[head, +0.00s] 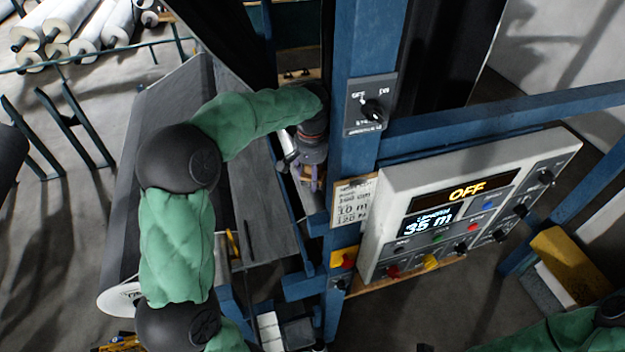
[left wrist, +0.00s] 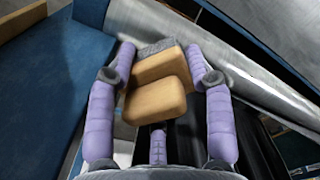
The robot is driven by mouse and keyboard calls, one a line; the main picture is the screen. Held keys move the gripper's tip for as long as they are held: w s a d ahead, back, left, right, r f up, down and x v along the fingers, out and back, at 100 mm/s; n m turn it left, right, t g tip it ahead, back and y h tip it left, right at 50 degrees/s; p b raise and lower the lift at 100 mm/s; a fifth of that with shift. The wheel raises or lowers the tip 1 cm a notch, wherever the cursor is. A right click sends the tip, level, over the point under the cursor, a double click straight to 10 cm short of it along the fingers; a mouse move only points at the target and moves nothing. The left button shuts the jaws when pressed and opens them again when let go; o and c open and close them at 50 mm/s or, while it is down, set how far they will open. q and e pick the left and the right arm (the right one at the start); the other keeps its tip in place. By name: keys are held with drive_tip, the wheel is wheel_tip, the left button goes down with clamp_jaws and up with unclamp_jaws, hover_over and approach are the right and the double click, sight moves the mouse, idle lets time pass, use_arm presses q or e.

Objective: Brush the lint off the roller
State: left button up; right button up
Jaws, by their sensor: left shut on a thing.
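My left gripper (left wrist: 162,65) has purple fingers shut on a wooden-handled brush (left wrist: 158,98) with a grey bristle pad at its far end. In the left wrist view the shiny metal roller (left wrist: 245,65) runs diagonally just beyond and right of the brush. I cannot tell whether the bristles touch it. In the head view my left gripper (head: 312,178) is beside the blue post, and a short bright piece of the roller (head: 289,146) shows next to it. The brush is hard to make out there. No lint can be made out. My right gripper is out of view.
A blue post (head: 355,130) with a switch plate stands close right of my left gripper. A control panel (head: 470,205) reads OFF and 35 m. A yellow block (head: 565,258) lies at right. Several white rolls (head: 70,25) lie at back left. Blue frame beams limit the room.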

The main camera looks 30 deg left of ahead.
use_arm(q)
drive_tip(key=r, duration=0.2)
drive_tip(key=shift+s+d+r, duration=0.2)
drive_tip(key=shift+d+r, duration=0.05)
drive_tip(key=shift+r, duration=0.15)
drive_tip(key=shift+w+a+r, duration=0.15)
drive_tip(key=shift+w+r, duration=0.05)
drive_tip(key=shift+r, duration=0.15)
drive_tip(key=shift+s+r, duration=0.1)
drive_tip(key=shift+s, duration=0.05)
